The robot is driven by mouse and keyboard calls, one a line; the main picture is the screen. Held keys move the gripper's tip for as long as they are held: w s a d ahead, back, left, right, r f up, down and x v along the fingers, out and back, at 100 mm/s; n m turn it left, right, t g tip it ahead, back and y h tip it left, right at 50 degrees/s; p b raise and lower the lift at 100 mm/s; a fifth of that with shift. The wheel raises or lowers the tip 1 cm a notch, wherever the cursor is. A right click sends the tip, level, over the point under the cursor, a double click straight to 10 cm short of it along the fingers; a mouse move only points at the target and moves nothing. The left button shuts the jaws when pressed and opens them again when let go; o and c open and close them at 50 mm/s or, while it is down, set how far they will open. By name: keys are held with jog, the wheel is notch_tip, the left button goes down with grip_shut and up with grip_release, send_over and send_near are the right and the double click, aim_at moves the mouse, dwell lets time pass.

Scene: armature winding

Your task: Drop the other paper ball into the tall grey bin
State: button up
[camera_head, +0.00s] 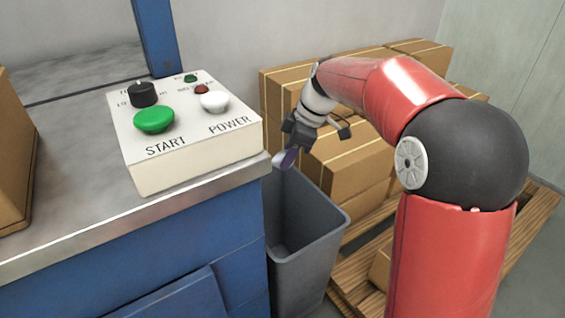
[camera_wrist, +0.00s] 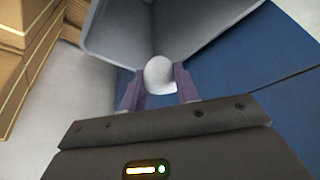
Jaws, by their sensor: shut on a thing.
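The tall grey bin (camera_head: 305,222) stands on the floor between the blue cabinet and the stacked boxes. Its mouth is open at the top. My gripper (camera_head: 288,158) is over the far left part of the bin's rim, pointing down. No second paper ball shows in either view.
A control box (camera_head: 190,135) with START and POWER buttons sits on the metal-topped blue cabinet (camera_head: 200,230), close to the bin's left. Cardboard boxes (camera_head: 350,165) are stacked on a wooden pallet (camera_head: 350,265) behind and right of the bin. Another box (camera_head: 12,150) stands at far left.

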notch_tip(320, 180, down, 6)
jog(key=b, duration=0.4)
jog(key=shift+f, duration=0.2)
jog(key=o, duration=1)
jog(key=shift+p+v, duration=0.6)
jog(key=shift+v, duration=3.35)
jog(key=shift+s+r, duration=0.1)
